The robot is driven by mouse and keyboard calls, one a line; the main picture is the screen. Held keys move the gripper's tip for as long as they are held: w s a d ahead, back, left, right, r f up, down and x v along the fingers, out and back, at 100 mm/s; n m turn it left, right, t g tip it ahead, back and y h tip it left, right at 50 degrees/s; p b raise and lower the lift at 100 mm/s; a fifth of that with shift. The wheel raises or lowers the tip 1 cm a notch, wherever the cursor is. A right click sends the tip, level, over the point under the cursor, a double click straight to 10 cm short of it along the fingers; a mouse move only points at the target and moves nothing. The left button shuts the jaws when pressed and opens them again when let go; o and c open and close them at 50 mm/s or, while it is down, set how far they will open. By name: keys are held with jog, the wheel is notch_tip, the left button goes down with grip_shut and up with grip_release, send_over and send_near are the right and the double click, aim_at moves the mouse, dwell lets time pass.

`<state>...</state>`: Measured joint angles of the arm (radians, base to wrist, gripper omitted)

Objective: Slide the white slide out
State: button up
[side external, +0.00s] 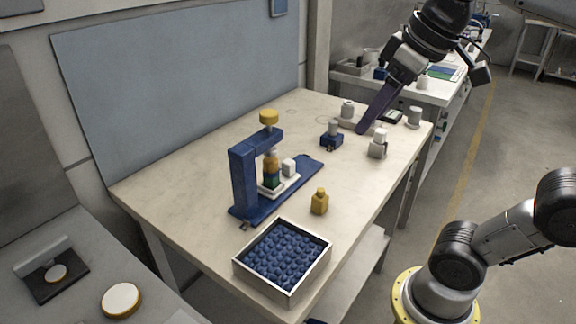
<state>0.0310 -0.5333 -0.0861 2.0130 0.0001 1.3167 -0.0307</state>
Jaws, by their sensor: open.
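The white slide (291,185) is a flat white tray resting low in the blue press frame (243,180), on its blue base. A small white block (289,168) stands at the slide's right end. A stack of orange, yellow and green pieces (271,172) stands on the slide below the press's yellow knob (269,117). My gripper (362,129) is at the upper right, pointing down with long dark fingers. It is apart from the slide, near the back right of the table. It is open, and I see nothing held in it.
A white box of blue balls (282,259) stands at the table's front. A yellow bottle-shaped piece (319,202) is right of the press. A small blue fixture (331,138) and grey-white pieces (378,144) stand near my gripper. The tabletop's left part is clear.

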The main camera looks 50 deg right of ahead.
jog(key=w+d+r+g, duration=0.2)
jog(key=w+d+r, duration=0.1)
jog(key=w, duration=0.8)
jog(key=g, duration=0.3)
send_over(289, 161)
notch_tip(289, 161, down, 16)
notch_tip(289, 161, down, 14)
jog(key=shift+f, duration=0.1)
grip_shut()
dwell(1.0)
